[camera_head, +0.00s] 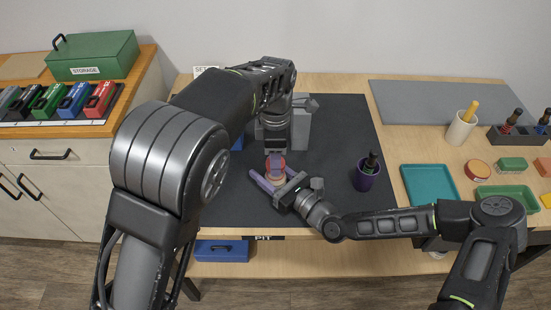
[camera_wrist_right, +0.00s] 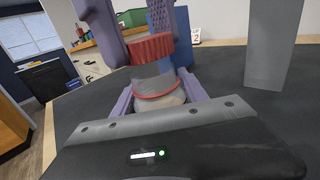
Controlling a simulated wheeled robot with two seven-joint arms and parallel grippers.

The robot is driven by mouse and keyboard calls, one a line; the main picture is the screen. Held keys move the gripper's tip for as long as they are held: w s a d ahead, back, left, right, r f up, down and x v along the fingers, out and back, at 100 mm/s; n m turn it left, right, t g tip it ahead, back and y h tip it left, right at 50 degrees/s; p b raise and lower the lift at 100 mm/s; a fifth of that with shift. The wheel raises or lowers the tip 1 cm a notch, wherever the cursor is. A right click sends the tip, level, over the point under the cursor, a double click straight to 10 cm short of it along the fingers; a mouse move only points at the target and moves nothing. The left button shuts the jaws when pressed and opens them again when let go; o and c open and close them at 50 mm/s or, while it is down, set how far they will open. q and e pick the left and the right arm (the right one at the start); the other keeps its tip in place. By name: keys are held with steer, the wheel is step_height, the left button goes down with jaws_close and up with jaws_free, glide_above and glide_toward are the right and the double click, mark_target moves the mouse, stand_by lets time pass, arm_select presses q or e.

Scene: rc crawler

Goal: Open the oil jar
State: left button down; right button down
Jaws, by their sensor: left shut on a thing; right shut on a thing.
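The oil jar (camera_wrist_right: 155,80) stands upright over the dark mat, with a grey upper body, a thin red ring and a pale lower part. Its ribbed red lid (camera_wrist_right: 152,48) is on top; I cannot tell whether it has turned. My left gripper (camera_head: 276,160) comes from above, its purple fingers shut on the lid; they also show in the right wrist view (camera_wrist_right: 132,40). My right gripper (camera_head: 270,182) comes from the front right, its purple fingers shut around the jar's lower body. The fingers hide parts of the jar in the head view.
A grey block (camera_head: 301,128) stands behind the jar. A purple cup (camera_head: 367,175) with a dark-handled tool is to the right. Farther right are a teal tray (camera_head: 430,185), a green tray (camera_head: 508,198) and a white cup (camera_head: 460,129). The mat (camera_head: 345,125) is clear between block and cup.

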mark_target(283, 183)
arm_select(q)
steer(key=shift+r, duration=2)
arm_select(e)
steer(key=c, duration=0.5)
jaws_free()
arm_select(q)
steer(key=shift+f, duration=0.2)
arm_select(e)
steer(key=shift+s+d+f, duration=0.1)
steer(key=shift+s+d, duration=0.35)
arm_select(q)
step_height(283, 183, down, 2)
steer(key=shift+b, duration=1.15)
arm_select(e)
steer(key=v, duration=1)
steer(key=shift+s+d, duration=0.25)
steer(key=shift+s, duration=0.05)
